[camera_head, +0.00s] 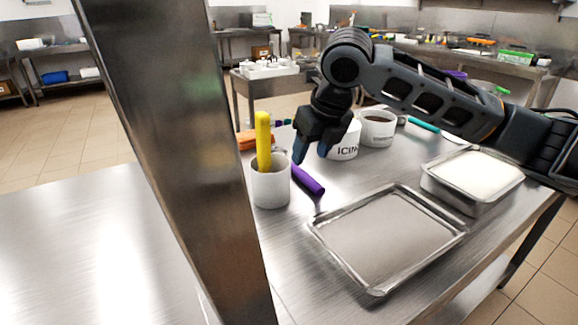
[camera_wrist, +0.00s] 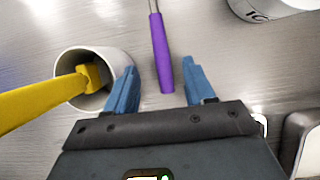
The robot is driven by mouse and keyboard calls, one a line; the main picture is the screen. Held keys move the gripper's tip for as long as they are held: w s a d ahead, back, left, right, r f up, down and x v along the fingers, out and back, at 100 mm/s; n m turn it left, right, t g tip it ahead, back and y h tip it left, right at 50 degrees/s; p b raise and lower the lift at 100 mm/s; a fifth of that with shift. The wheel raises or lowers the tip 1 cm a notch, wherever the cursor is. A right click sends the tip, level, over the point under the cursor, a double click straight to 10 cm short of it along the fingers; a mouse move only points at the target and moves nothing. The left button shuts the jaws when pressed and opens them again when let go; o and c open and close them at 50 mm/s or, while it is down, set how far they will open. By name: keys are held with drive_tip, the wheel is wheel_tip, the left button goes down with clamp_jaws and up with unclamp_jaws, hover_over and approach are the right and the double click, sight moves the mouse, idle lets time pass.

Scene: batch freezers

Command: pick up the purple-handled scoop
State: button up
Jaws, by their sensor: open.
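The purple-handled scoop (camera_head: 308,180) lies on the steel table, just right of a white cup. In the wrist view its purple handle (camera_wrist: 161,54) points toward my gripper, with a thin metal shaft at its far end. The scoop's head is out of the wrist view and hidden in the head view. My gripper (camera_head: 311,155) is open above the table near the handle. In the wrist view the blue fingers of my gripper (camera_wrist: 160,92) are spread, and the handle's near end lies between them in the picture. The gripper appears empty.
A white cup (camera_head: 270,188) holding a yellow-handled tool (camera_head: 263,140) stands close on the left. A white "ICIN" tub (camera_head: 346,142) and another white tub (camera_head: 377,130) stand behind. An empty metal tray (camera_head: 318,228) and a filled metal pan (camera_head: 433,182) are to the right.

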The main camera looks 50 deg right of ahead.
sight(304, 173)
drive_tip(key=shift+x, duration=3.4)
drive_tip(key=shift+f, duration=0.1)
clamp_jaws()
